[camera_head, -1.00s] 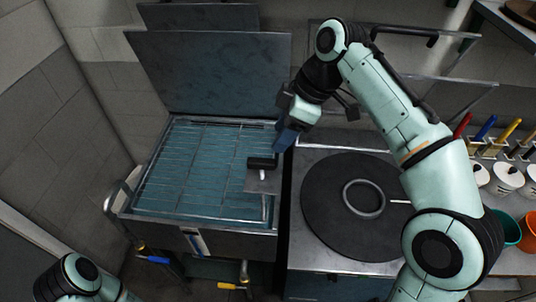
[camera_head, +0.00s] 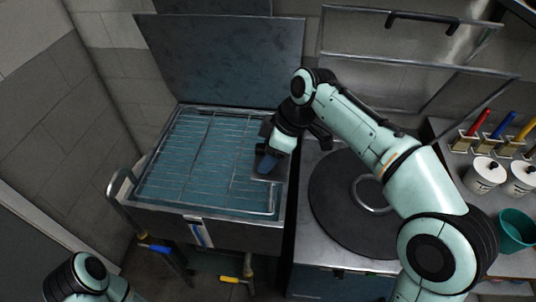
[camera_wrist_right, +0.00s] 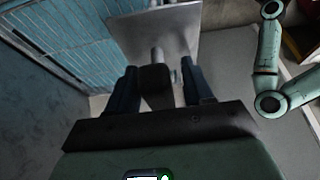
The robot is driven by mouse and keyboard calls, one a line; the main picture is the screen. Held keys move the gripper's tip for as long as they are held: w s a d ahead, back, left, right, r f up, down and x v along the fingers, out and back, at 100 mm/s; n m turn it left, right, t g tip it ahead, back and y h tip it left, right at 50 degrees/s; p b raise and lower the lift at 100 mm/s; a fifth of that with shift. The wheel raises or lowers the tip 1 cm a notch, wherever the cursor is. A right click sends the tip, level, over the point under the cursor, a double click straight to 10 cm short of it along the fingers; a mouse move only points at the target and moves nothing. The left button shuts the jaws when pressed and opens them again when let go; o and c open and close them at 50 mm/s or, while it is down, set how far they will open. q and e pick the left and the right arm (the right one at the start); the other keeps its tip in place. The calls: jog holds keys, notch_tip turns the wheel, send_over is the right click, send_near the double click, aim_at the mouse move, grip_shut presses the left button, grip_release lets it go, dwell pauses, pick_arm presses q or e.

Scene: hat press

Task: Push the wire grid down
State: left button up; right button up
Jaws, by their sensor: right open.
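The wire grid (camera_head: 196,163) lies in a rectangular metal basin (camera_head: 236,232) over a blue surface; it also shows in the right wrist view (camera_wrist_right: 62,38). A press tool with a flat metal plate (camera_wrist_right: 180,27) and a black handle (camera_wrist_right: 157,86) is at the grid's right side. How firmly its plate touches the grid cannot be told. My right gripper (camera_head: 268,164) is at the tool and hides most of it in the head view. In the wrist view its fingers are open, one on each side of the handle. My left gripper is out of view.
A raised lid (camera_head: 220,62) stands behind the basin. A round dark griddle plate with a metal ring (camera_head: 371,194) is on the counter to the right. White pots (camera_head: 484,174) and a teal container (camera_head: 514,229) stand at far right.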

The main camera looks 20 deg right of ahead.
grip_shut()
jog(key=b, duration=0.7)
send_over(268, 210)
notch_tip(268, 210, down, 12)
jog(key=f+b, duration=0.1)
jog(key=f, duration=0.2)
jog(key=f+b, duration=0.2)
jog(key=f, duration=0.1)
jog(key=f+b, duration=0.2)
jog(key=f, duration=0.1)
jog(key=shift+w, duration=0.25)
jog(key=shift+f+b, duration=0.65)
jog(key=shift+f, duration=0.15)
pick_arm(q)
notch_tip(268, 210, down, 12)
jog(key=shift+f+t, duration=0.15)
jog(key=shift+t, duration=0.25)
pick_arm(e)
jog(key=shift+d+f, duration=0.1)
jog(key=shift+f, duration=0.05)
grip_release()
